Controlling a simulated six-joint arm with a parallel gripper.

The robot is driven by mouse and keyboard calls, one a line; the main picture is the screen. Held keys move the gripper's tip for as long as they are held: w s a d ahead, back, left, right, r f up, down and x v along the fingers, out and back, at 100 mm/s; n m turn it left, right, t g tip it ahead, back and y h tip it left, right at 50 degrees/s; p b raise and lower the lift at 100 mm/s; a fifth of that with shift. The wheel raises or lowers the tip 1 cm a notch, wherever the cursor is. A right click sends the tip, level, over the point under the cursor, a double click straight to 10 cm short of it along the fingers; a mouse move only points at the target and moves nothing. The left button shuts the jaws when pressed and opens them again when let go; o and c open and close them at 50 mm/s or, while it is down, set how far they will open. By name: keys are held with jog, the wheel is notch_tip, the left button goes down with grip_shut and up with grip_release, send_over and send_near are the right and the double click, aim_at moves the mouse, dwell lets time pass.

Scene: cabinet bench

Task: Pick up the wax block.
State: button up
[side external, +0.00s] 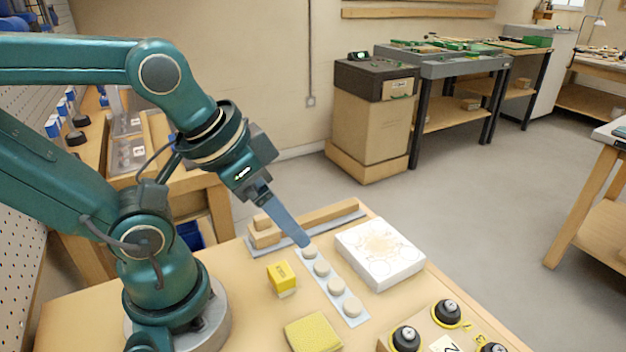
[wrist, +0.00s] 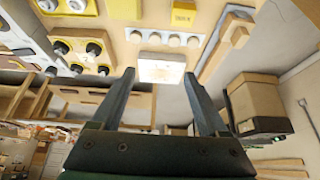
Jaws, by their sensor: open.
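The wax block, which I take to be the small yellow block with dark print (side external: 282,279), stands on the bench left of a strip of pale discs. It also shows at the top edge of the wrist view (wrist: 183,14). My gripper (side external: 305,243) is up and to the right of it in the side view, its tip overlapping the far end of the strip. In the wrist view my gripper (wrist: 159,73) has its fingers wide apart with nothing held between them. The side view shows the fingers edge-on.
The strip of discs (side external: 334,287) and a white slab (side external: 380,253) lie right of the block. A yellow sponge-like pad (side external: 313,333) lies in front. Wooden bars (side external: 305,222) lie behind. Black knobs (side external: 405,339) are at front right. Bare bench lies left of the block.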

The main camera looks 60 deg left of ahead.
jog(key=m, duration=0.2)
jog(key=m+g+y, duration=0.2)
jog(key=m+g, duration=0.1)
jog(key=m, duration=0.6)
send_over(281, 272)
jog(key=d, duration=0.1)
notch_tip(281, 272, down, 4)
jog(key=f+m, duration=0.2)
jog(key=f+m+g+y, duration=0.1)
jog(key=m, duration=0.1)
jog(key=f+m+g+y, duration=0.1)
jog(key=f+m, duration=0.1)
jog(key=shift+w+d+f+m, duration=0.25)
jog(key=shift+d+f+m, duration=0.05)
jog(key=shift+m, duration=0.1)
jog(key=shift+s+f+g+y, duration=0.2)
jog(key=shift+f+g+y, duration=0.1)
jog(key=shift+f, duration=0.15)
jog(key=shift+x, duration=2.3)
grip_shut()
